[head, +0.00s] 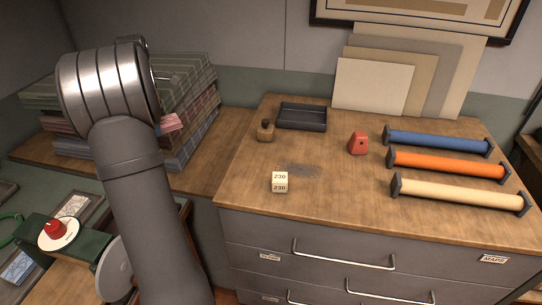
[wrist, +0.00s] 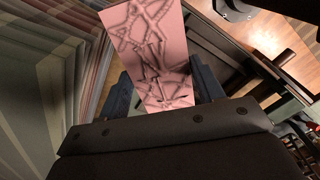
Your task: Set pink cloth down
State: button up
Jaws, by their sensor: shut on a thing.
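The pink cloth (wrist: 150,45) is a stiff-looking pink piece with a dark crackled line pattern. My gripper (wrist: 163,86) is shut on it, with one dark finger on each side, and the cloth sticks out beyond the fingers. In the head view a small pink part of the cloth (head: 171,123) shows just right of my arm, in front of the folded plaid stack. My arm hides most of the gripper there. I cannot tell whether the cloth touches the stack.
Folded plaid cloths (head: 188,92) are stacked on a wooden surface (head: 222,150) at left. The drawer cabinet (head: 345,215) holds a dark tray (head: 302,128), a small bottle (head: 266,131), a number block (head: 280,182), a red object (head: 358,143) and blue, orange and cream rolls (head: 450,166).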

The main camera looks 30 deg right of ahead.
jog(key=s+d+m, duration=0.2)
jog(key=s+d, duration=0.4)
jog(key=d, duration=0.6)
jog(key=s+d+m, duration=0.2)
jog(key=s+d, duration=0.4)
jog(key=d, duration=0.5)
jog(key=s+d+m, duration=0.2)
jog(key=s+d, duration=0.4)
jog(key=d, duration=0.6)
jog(key=s+d+m, duration=0.3)
jog(key=s+d, duration=0.6)
jog(key=s, duration=0.3)
send_over(305, 157)
jog(key=f, duration=1.1)
jog(key=shift+s+d+f, duration=0.1)
jog(key=shift+s+f, duration=0.1)
jog(key=shift+f, duration=0.2)
jog(key=shift+w+f, duration=0.25)
jog(key=shift+f, duration=1.85)
jog(key=shift+f, duration=0.1)
